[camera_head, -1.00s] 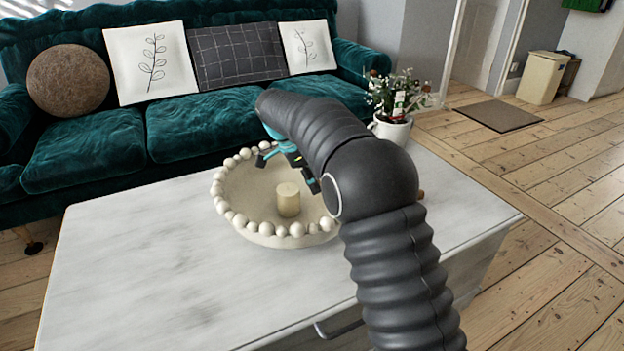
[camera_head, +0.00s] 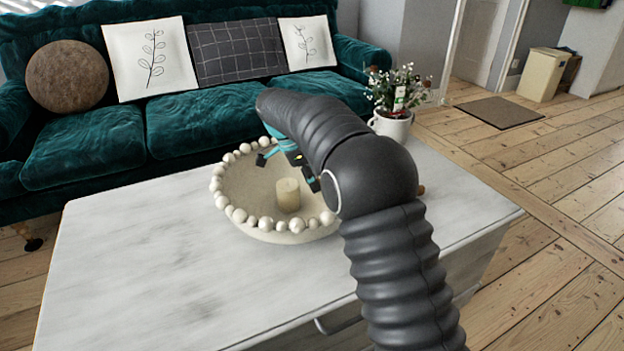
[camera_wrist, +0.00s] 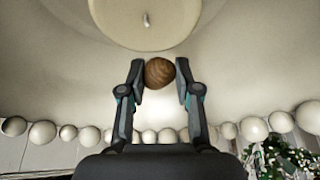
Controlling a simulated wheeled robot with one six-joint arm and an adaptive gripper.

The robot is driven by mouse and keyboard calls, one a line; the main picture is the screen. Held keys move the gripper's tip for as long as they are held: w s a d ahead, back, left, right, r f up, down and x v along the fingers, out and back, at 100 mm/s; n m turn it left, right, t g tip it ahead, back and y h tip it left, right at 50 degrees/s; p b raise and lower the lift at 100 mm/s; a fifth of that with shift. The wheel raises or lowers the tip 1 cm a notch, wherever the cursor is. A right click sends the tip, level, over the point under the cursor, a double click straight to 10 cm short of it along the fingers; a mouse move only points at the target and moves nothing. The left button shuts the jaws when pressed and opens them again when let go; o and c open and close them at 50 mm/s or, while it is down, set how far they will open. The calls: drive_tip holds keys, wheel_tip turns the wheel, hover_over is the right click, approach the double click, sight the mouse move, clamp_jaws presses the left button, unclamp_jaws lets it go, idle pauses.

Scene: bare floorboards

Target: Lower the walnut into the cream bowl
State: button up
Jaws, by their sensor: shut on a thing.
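The cream bowl (camera_head: 262,228), rimmed with round beads, stands on the white table. My gripper (camera_head: 288,168) is over the bowl, behind the candle in the head view. In the wrist view, the brown walnut (camera_wrist: 159,73) sits between the two fingertips of my gripper (camera_wrist: 160,80), and the pale inside of the bowl (camera_wrist: 240,80) fills the background. The walnut cannot be made out in the head view. How far it is above the bowl's floor I cannot tell.
A cream candle (camera_head: 288,195) stands inside the bowl, close to my gripper; it also shows at the top of the wrist view (camera_wrist: 145,25). A potted plant (camera_head: 393,125) stands at the table's back right. The table's left part (camera_head: 130,260) is clear.

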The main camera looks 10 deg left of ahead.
sight(313, 203)
drive_tip(key=shift+f+b, duration=1.4)
drive_tip(key=shift+f, duration=1.05)
idle(1.3)
drive_tip(key=o, duration=0.9)
drive_tip(key=shift+c, duration=0.2)
